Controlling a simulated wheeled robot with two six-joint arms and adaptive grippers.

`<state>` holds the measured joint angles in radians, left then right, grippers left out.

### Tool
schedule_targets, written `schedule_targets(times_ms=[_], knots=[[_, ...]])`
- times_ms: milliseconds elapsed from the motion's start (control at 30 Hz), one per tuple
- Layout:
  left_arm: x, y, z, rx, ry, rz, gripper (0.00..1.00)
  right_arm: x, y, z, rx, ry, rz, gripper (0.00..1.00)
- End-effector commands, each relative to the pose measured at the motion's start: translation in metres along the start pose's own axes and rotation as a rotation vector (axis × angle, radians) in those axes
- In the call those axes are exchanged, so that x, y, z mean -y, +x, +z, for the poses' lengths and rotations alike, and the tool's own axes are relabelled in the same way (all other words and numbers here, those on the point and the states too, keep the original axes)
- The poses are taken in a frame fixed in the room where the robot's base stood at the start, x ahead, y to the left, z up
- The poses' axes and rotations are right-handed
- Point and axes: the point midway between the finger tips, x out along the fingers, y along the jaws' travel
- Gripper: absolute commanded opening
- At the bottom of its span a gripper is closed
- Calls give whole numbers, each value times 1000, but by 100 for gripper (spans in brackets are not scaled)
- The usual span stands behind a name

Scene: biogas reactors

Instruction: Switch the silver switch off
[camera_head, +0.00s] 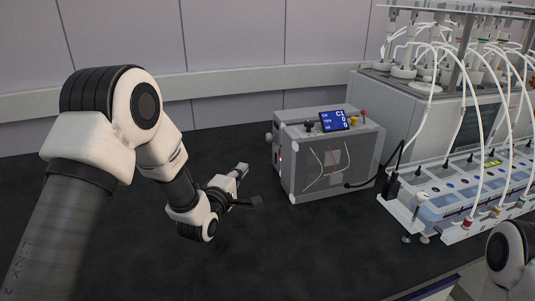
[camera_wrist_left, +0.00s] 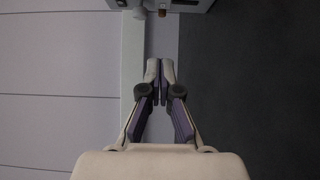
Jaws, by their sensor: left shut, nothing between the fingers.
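The grey control box (camera_head: 310,165) stands on the dark worktop, with a blue screen (camera_head: 335,120) on top. Small fittings show on its left side, among them a reddish spot (camera_head: 280,156), but I cannot make out which is the silver switch or its position. My left gripper (camera_head: 243,168) is shut and empty, a short gap to the left of the box. In the left wrist view, the left gripper (camera_wrist_left: 160,68) has its fingertips together. The box's edge (camera_wrist_left: 190,4) is at the top there, with a pale round knob (camera_wrist_left: 138,12) and a small brownish part (camera_wrist_left: 162,13) beyond the fingertips. My right gripper is not in view.
A reactor rack (camera_head: 450,195) with white tubes stands to the right of the box. A black cable (camera_head: 367,184) runs between them. A panelled wall (camera_head: 235,45) is behind. The dark worktop (camera_head: 270,245) is clear in front of the box and around my left gripper.

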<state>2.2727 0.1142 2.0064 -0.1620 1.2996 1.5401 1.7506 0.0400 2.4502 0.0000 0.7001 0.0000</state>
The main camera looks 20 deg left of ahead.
Motion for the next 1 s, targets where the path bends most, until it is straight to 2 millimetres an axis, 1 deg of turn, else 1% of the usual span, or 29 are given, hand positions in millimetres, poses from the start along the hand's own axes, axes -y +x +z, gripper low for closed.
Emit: schedule_targets(times_ms=[67,167,533,567,600,700,800,1000], knots=[[0,6,0,0,1,0,0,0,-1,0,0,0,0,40],[0,19,0,1,1,1,0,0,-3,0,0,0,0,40],[0,99,0,0,0,1,0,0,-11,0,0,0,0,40],[-1,104,3,1,1,2,0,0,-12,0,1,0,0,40],[-1,109,11,4,3,1,0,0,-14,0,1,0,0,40],[-1,119,21,2,1,0,0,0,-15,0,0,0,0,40],[0,125,26,1,0,0,0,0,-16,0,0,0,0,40],[0,127,29,0,0,0,0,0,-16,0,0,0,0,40]])
